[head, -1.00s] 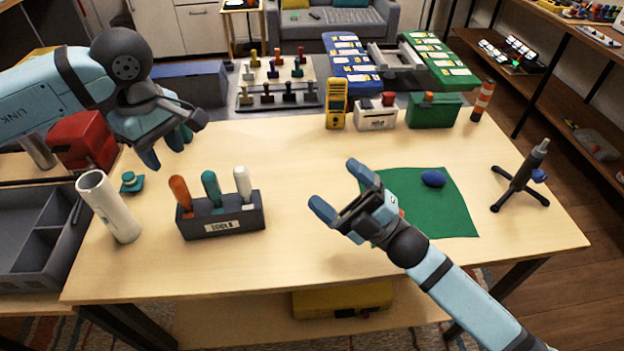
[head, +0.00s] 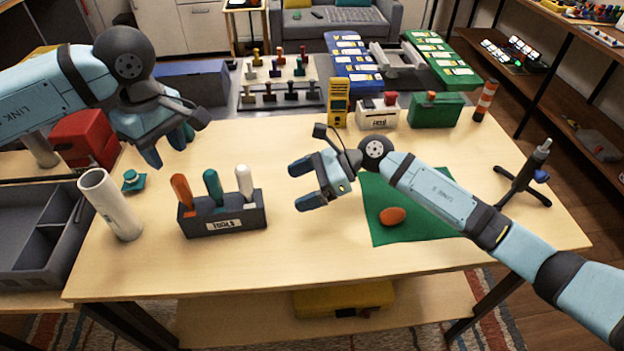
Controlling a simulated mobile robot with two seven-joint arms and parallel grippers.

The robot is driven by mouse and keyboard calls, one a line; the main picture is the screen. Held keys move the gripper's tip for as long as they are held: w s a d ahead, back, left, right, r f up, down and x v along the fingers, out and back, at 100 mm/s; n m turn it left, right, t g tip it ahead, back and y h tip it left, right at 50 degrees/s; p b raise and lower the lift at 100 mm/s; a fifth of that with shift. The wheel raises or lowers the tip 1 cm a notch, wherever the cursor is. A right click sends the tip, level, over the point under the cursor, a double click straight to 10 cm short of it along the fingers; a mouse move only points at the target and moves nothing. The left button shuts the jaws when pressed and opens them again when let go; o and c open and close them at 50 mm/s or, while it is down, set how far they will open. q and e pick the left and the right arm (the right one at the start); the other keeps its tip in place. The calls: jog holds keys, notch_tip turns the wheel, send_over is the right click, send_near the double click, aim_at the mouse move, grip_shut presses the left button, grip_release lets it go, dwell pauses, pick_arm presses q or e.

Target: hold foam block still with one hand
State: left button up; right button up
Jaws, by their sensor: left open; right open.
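No thing here is clearly marked as the foam block. A dark grey block (head: 222,221) with a label reading TOOLS stands on the table, holding an orange, a teal and a white handle upright. My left gripper (head: 168,150) is open and empty, above the table behind and left of that block. My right gripper (head: 301,185) is open and empty, to the right of the block, pointing left, apart from it. An orange oval piece (head: 393,216) lies on the green mat (head: 420,232); my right arm covers part of the mat.
A yellow meter (head: 338,103), a white box (head: 378,114) and a green box (head: 434,112) line the back. A black tripod stand (head: 524,175) is at the right. The table's front is clear.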

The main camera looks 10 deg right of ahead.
aim_at(176, 176)
jog(key=x, duration=1.1)
jog(key=shift+a, duration=0.15)
jog(key=c, duration=1)
pick_arm(q)
jog(key=o, duration=0.3)
jog(key=n, duration=0.3)
jog(key=r+n, duration=0.1)
jog(key=n, duration=0.2)
jog(key=shift+r, duration=0.2)
jog(key=n, duration=0.2)
jog(key=r+n, duration=0.1)
jog(key=n, duration=0.2)
jog(key=shift+f+n, duration=0.3)
jog(key=shift+f, duration=0.05)
notch_tip(176, 176, down, 11)
jog(key=shift+f, duration=0.1)
